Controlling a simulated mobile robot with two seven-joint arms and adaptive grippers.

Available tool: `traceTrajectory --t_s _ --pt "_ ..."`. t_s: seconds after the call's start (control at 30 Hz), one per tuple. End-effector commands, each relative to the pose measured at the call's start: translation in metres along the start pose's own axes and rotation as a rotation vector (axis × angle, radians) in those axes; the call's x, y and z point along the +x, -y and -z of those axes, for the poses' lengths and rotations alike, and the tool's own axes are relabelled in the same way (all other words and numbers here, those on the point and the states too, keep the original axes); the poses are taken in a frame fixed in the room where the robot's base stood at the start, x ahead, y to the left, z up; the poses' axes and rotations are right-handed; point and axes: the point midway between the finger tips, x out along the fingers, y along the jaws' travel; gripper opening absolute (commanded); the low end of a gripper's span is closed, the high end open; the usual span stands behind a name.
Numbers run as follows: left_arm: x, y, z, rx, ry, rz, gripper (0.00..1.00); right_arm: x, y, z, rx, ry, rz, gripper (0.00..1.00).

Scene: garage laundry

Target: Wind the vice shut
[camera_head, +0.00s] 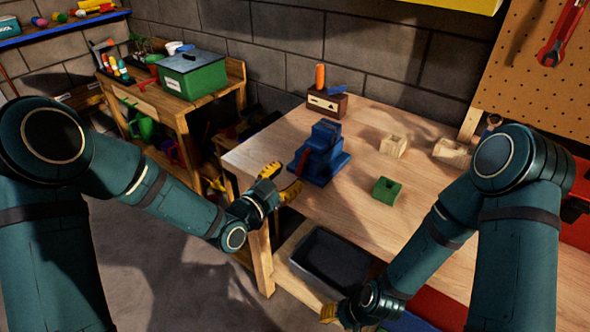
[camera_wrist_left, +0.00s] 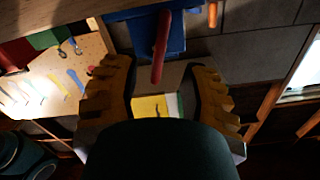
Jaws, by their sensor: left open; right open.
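The blue vice (camera_head: 322,150) stands upright on the wooden workbench near its left edge. Its red handle (camera_head: 302,160) hangs on the side facing my left gripper. My left gripper (camera_head: 281,182) has its yellow fingers open and empty, just left of the vice at the bench edge. In the left wrist view the red handle (camera_wrist_left: 161,46) reaches down between the two spread fingers, with the blue vice (camera_wrist_left: 185,28) behind it; whether they touch I cannot tell. The vice's jaw gap is not clear. My right gripper (camera_head: 328,312) is low by the bench front, away from the vice, partly hidden.
A green block (camera_head: 386,190) and two pale wooden blocks (camera_head: 393,146) (camera_head: 452,152) lie right of the vice. A wooden holder (camera_head: 326,103) with an orange-handled tool stands behind it. A dark bin (camera_head: 330,258) sits on the shelf below.

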Motion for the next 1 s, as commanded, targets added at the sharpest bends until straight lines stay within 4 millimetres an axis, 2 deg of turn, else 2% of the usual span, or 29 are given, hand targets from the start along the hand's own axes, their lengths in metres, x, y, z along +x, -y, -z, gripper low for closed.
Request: traceTrajectory --t_s 0.03,0.2,0.4,0.6,1.0 --pt "-0.012 0.001 0.0 0.0 0.002 0.001 0.44 0.0 0.0 0.0 0.0 0.0 0.0 0.43" --pt "-0.045 0.001 -0.001 0.0 0.003 0.001 0.44 0.0 0.0 0.0 0.0 0.0 0.0 0.43" --pt "-0.069 0.001 -0.001 0.001 0.002 0.001 0.44 0.0 0.0 0.0 0.0 0.0 0.0 0.43" --pt "-0.076 0.0 0.0 0.0 0.001 0.0 0.44 0.0 0.0 0.0 0.0 0.0 0.0 0.43" --pt "-0.076 0.0 -0.001 0.0 0.001 0.0 0.44 0.0 0.0 0.0 0.0 0.0 0.0 0.43"
